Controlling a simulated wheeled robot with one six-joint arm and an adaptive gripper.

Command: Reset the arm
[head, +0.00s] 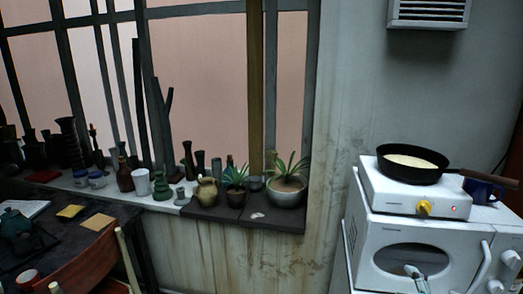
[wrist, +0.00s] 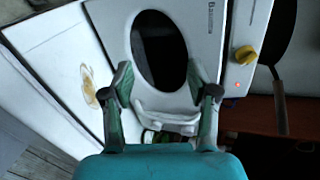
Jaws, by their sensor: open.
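My gripper (wrist: 165,82) is open and empty in the wrist view, its two green fingers spread apart. Between and beyond its fingertips is the white front of a microwave (wrist: 205,40) with a dark oval window. In the head view my gripper (head: 414,271) shows small at the bottom, in front of the microwave (head: 370,225). I cannot tell how far it is from the microwave's front. Most of the arm is out of view.
A white hot plate (head: 385,190) with a yellow knob stands on the microwave and bears a black pan (head: 395,151). A dark blue mug (head: 480,191) stands beside it. Pots and plants line the windowsill (head: 225,213). A dark table (head: 125,213) and red chair (head: 85,265) are at left.

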